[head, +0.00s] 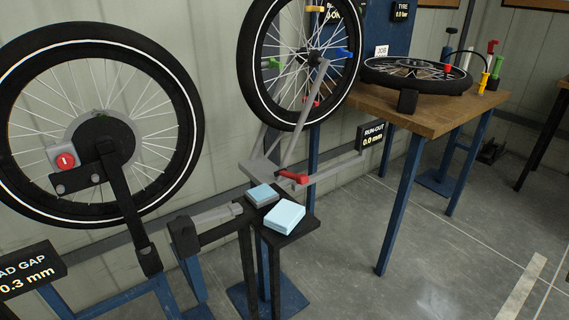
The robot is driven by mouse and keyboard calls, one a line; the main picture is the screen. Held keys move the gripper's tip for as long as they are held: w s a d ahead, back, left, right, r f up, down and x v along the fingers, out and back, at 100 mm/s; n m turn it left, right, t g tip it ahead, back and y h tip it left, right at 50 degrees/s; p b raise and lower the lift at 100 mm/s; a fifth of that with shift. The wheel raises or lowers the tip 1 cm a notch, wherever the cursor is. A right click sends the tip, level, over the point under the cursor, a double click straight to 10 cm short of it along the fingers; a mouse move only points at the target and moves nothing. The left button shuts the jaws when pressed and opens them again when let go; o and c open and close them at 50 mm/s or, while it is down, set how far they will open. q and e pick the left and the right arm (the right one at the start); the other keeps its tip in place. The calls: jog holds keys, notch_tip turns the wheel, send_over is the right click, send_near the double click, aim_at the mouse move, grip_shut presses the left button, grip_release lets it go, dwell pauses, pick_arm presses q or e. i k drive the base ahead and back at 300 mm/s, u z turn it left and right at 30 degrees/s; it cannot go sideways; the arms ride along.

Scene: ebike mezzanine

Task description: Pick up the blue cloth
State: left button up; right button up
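A light blue, thick, square folded cloth (284,214) lies on a small black stand top (303,232) at the lower middle of the head view. A smaller light blue pad (261,192) with grey sides lies just behind and left of it on the same stand. I cannot tell what the smaller one is made of. Neither of my grippers shows in the head view.
A wheel (300,60) stands in a truing stand with a red lever (293,177) just behind the cloth. Another wheel (188,150) is on the left. A wooden workbench (430,118) is at right. Grey floor (440,270) is clear at front right.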

aim_at(284, 216)
jog(key=z, duration=1.45)
jog(key=i, duration=0.75)
jog(key=u, duration=2.6)
